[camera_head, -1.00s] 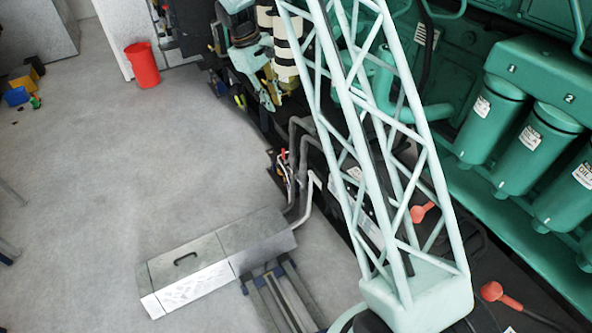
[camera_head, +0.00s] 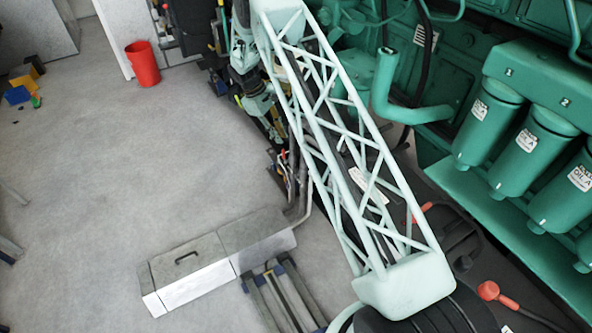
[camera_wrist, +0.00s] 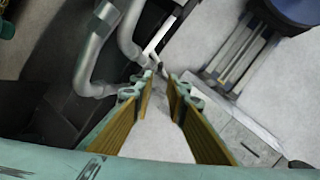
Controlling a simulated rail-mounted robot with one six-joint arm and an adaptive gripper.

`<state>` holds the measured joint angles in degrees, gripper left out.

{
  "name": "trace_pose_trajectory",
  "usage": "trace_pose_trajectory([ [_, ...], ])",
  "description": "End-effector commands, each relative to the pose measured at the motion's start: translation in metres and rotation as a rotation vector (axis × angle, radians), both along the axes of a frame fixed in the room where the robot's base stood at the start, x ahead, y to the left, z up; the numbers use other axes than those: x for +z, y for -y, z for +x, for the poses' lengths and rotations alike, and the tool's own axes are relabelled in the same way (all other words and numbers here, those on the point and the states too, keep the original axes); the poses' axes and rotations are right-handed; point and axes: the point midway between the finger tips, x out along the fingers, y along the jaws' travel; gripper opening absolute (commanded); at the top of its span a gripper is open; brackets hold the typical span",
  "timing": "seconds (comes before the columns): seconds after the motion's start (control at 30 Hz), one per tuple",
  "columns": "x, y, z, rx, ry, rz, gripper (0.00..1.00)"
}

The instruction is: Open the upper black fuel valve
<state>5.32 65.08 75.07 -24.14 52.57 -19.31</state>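My gripper (camera_wrist: 161,82) is open and empty in the wrist view, with its two yellow-padded fingers apart. A thin white pipe (camera_wrist: 163,36) lies just beyond the fingertips, with small dark fittings near its lower end. I cannot clearly make out the upper black fuel valve; these fittings are too small and partly behind the fingertips to tell. In the head view, the thin pipes with a small red part (camera_head: 286,154) stand beside the engine, partly hidden by my lattice arm. My gripper is hard to make out there among dark engine parts.
Thick grey bent pipes (camera_wrist: 92,65) run close to the left finger in the wrist view. A grey metal box (camera_head: 188,268) lies on the floor. Green oil filters (camera_head: 486,122) line the right.

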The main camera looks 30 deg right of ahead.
Motion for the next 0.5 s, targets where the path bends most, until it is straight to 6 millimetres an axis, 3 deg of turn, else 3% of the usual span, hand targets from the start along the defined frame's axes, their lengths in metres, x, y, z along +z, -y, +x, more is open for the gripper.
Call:
trace_pose_trajectory([
  [0.1,-0.029,0.005,0.000,0.013,-0.019,-0.004,0.14],
  [0.3,-0.067,0.011,-0.001,0.033,-0.043,-0.009,0.14],
  [0.5,-0.088,0.014,-0.002,0.043,-0.055,-0.011,0.14],
])
